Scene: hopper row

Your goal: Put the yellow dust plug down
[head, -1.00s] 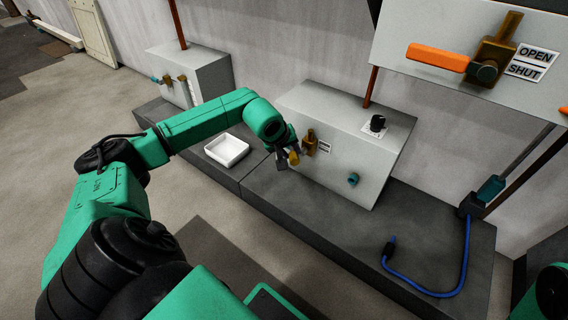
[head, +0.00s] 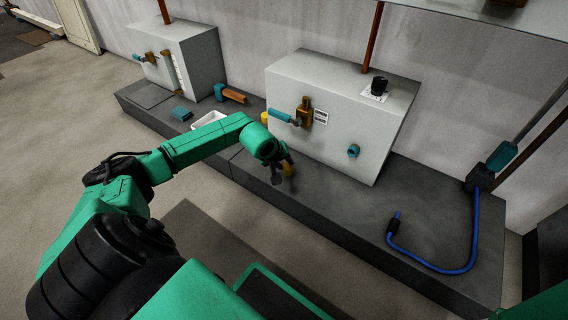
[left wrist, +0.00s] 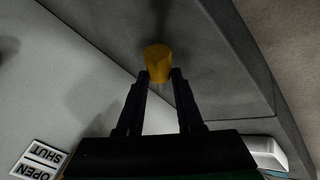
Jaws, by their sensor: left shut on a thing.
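The yellow dust plug (left wrist: 158,62) sits between the tips of my left gripper (left wrist: 158,77) in the left wrist view. In the head view the left gripper (head: 281,176) is shut on the plug (head: 287,168), in front of the middle grey box (head: 325,130) and near the dark plinth (head: 325,205). The wrist view shows the plug over the plinth surface; I cannot tell whether it touches. My right gripper is not in view.
The box carries a brass valve (head: 305,112) with a teal handle and a teal port (head: 354,151). A white tray (head: 209,119) is partly behind my arm. A blue hose (head: 440,268) lies on the plinth at right; the plinth between is clear.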

